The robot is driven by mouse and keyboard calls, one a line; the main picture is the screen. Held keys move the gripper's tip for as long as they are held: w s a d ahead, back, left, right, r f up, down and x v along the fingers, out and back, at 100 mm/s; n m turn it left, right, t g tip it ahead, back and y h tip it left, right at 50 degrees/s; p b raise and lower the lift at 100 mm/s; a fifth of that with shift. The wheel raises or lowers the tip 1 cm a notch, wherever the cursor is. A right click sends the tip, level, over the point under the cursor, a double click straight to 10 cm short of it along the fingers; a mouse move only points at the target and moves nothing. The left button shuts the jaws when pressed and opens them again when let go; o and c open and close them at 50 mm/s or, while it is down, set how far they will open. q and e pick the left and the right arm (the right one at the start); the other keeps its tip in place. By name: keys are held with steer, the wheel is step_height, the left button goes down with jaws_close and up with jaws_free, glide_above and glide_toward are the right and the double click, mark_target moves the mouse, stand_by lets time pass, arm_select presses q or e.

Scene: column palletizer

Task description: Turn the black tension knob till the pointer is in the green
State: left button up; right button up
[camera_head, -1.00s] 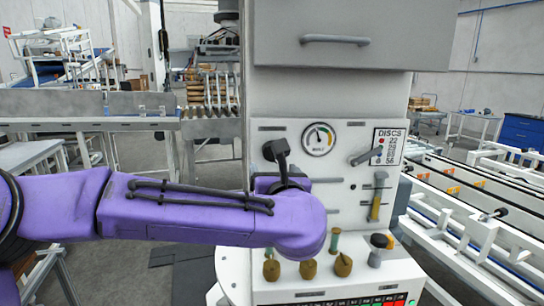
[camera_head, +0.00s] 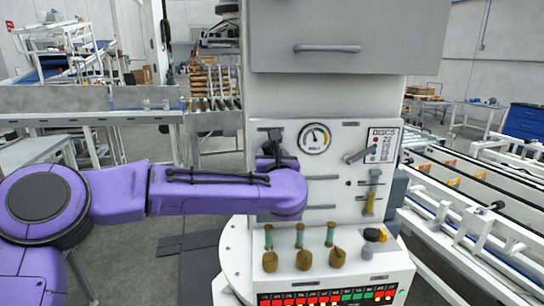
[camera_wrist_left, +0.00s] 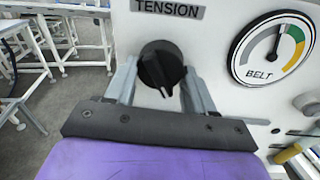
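The black tension knob (camera_wrist_left: 160,68) sits on the white panel under the TENSION label in the left wrist view, its white mark toward the lower right. My left gripper (camera_wrist_left: 160,86) is open, with one finger on each side of the knob. A narrow gap shows at the left finger; contact at the right finger is unclear. The belt gauge (camera_wrist_left: 272,48) is right of the knob; its pointer points up, in the white just short of the green band.
Several olive knobs (camera_head: 304,259) stand on the ledge below my wrist. A grey cabinet (camera_head: 345,35) overhangs the panel. Conveyor rails (camera_head: 460,185) run at the right.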

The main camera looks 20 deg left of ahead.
arm_select(q)
steer(key=shift+s+d+r, duration=0.1)
steer(key=shift+d+r, duration=0.05)
steer(key=shift+c, duration=0.2)
steer(key=shift+m+b, duration=0.5)
steer(key=shift+m, duration=0.6)
steer(key=shift+s+m, duration=0.1)
steer(key=shift+m, duration=1.7)
steer(key=shift+t, duration=0.3)
